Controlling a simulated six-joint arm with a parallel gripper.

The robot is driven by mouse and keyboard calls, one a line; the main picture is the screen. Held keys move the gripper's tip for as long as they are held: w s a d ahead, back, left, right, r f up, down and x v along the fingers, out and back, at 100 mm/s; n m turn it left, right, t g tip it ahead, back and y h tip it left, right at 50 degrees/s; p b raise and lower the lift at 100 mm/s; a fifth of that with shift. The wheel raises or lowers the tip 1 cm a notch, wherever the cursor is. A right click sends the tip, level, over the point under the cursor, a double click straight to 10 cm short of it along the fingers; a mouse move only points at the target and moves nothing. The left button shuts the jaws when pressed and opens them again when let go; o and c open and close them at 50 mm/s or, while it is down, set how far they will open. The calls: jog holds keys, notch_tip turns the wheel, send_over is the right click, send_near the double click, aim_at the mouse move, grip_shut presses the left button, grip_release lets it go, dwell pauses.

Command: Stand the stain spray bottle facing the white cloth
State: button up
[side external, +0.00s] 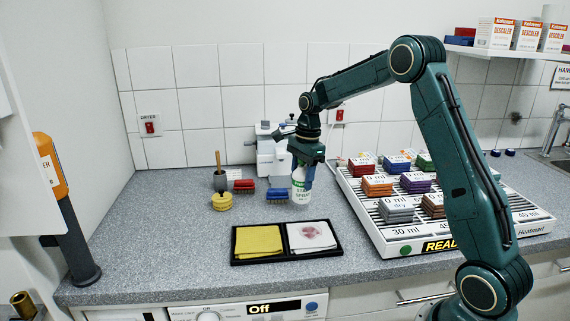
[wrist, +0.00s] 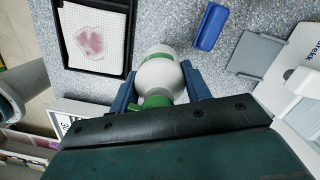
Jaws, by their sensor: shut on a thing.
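The stain spray bottle (side external: 300,186), white with a green band and lettering, is upright behind the tray in the side view. It also shows from above in the wrist view (wrist: 158,76), with its green top partly hidden by my gripper. My gripper (side external: 304,162) is shut on the bottle from above, one blue finger on each side; it also shows in the wrist view (wrist: 158,85). I cannot tell whether the bottle's base touches the counter. The white cloth (side external: 311,236) with a reddish stain lies in the right half of a black tray; it also shows in the wrist view (wrist: 92,38).
A yellow cloth (side external: 259,242) fills the tray's left half. A rack (side external: 372,216) with several coloured stacks is to the right.

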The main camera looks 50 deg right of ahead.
aim_at(302, 188)
jog(key=shift+f, duration=1.95)
jog(key=shift+f, duration=0.2)
jog(key=o, duration=1.1)
jog(key=shift+o, duration=0.2)
jog(key=shift+r, duration=0.1)
jog(key=r, duration=0.4)
jog(key=d+r, duration=0.1)
jog(key=r, duration=0.7)
jog(key=shift+s+d, duration=0.2)
jog(key=shift+s, duration=0.05)
jog(key=shift+a+r, duration=0.1)
